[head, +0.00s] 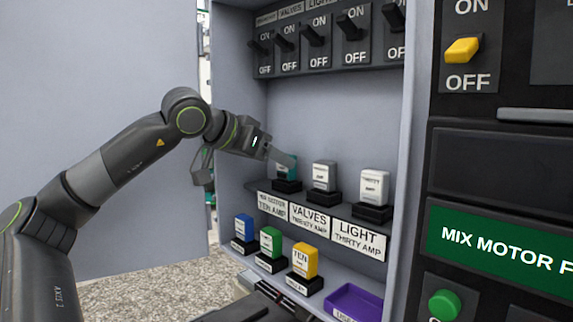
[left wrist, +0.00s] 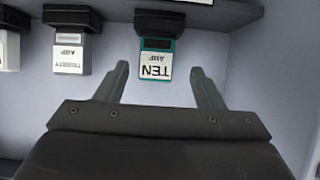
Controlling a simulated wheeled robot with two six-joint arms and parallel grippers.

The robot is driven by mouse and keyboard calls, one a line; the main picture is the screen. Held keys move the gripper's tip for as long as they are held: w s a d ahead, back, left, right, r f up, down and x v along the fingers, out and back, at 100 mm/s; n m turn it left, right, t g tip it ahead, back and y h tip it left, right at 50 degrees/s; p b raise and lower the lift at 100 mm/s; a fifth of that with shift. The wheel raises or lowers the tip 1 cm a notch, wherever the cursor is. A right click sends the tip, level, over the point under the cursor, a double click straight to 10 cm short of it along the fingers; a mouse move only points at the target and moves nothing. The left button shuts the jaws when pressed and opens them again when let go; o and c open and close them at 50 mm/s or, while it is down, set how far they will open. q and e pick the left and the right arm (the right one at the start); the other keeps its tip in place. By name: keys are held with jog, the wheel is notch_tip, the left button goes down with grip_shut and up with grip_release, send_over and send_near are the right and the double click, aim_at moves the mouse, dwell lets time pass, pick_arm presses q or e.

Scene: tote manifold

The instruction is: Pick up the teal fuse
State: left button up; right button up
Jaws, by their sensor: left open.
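The teal fuse (head: 287,173) stands in a black holder at the left end of the upper shelf, partly hidden behind a finger of my left gripper (head: 285,158). There my left gripper (left wrist: 160,68) is open, with one finger on each side of the fuse. Gaps show between the fuse and both fingers, and nothing is held. My right gripper is not in view.
Blue (head: 243,228), green (head: 270,241) and yellow (head: 305,259) fuses stand below, beside a purple bin (head: 355,301). Black switches (head: 312,36) line the cabinet top.

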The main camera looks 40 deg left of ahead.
aim_at(287, 171)
pick_arm(q)
jog(key=w+p, duration=0.2)
jog(key=w+f+p, duration=0.1)
jog(key=shift+w+d, duration=0.1)
jog(key=shift+d, duration=0.3)
jog(key=shift+w+f, duration=0.35)
jog(key=shift+w, duration=0.1)
jog(key=c, duration=1.1)
jog(key=shift+o, duration=0.2)
jog(key=shift+r, duration=0.2)
